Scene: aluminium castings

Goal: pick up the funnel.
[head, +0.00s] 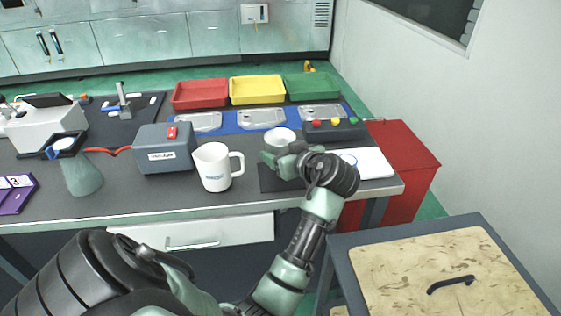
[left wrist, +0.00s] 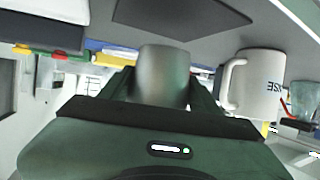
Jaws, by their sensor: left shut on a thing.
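The funnel (head: 280,137) is a pale, round, open-topped piece at the back edge of the dark mat in the head view. My left gripper (head: 278,160) reaches it from the front right and is shut on it. In the left wrist view, which is upside down, its smooth grey side (left wrist: 162,75) sits between the two fingers. My gripper hides its lower part in the head view. I cannot tell whether its base touches the bench. My right gripper is in neither view.
A white jug (head: 215,168) stands just left of my gripper; it also shows in the wrist view (left wrist: 260,85). A grey box (head: 165,152) is further left. Behind are red (head: 200,94), yellow (head: 257,90) and green (head: 312,87) trays. A control box (head: 345,130) stands behind right.

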